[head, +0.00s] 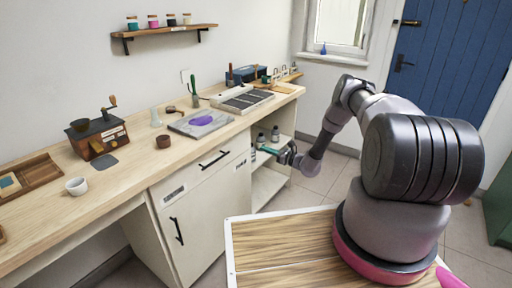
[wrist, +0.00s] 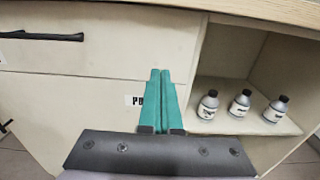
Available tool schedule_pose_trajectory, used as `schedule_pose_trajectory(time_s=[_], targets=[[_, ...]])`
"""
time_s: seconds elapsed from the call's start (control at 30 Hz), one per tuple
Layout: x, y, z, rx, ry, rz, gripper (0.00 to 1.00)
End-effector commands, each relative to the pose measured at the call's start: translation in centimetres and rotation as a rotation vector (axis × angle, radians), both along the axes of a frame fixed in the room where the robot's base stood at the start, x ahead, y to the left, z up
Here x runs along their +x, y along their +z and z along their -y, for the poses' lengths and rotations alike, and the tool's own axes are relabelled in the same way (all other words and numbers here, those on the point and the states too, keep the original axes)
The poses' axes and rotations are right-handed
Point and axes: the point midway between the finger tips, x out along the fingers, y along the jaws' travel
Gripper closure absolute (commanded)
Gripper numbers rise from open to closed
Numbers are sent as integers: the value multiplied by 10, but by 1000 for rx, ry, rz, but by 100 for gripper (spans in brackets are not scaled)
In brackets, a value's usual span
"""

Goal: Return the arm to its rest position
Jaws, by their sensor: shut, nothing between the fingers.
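My arm reaches out from its base toward the open shelf end of the cabinet in the head view. My gripper (head: 268,150) is in front of the cabinet (head: 205,190), below the worktop. In the wrist view my gripper (wrist: 160,72) shows two teal fingers pressed together with nothing between them. Behind the fingertips is the pale cabinet front with a partly hidden label (wrist: 135,101). I cannot tell how far the fingertips are from the cabinet front.
Several small dark-capped bottles (wrist: 240,103) stand on the open shelf (wrist: 225,122). The wooden worktop (head: 135,165) above holds a coffee grinder (head: 97,135), a white cup (head: 77,186) and a grey board (head: 190,127). Tiled floor lies clear right of the shelf.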

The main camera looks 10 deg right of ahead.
Motion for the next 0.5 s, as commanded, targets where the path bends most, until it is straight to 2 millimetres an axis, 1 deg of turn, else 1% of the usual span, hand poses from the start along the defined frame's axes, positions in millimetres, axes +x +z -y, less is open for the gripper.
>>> schedule_pose_trajectory(time_s=[0.03,0.17,0.27,0.37,0.47,0.5], targets=[[-5,0,7,0,-3,0,100],[-13,1,14,0,-1,0,100],[-14,10,14,-11,18,10,100],[-10,41,7,-48,79,39,100],[-9,88,-6,-116,177,84,100],[-11,109,-11,-151,222,103,100]])
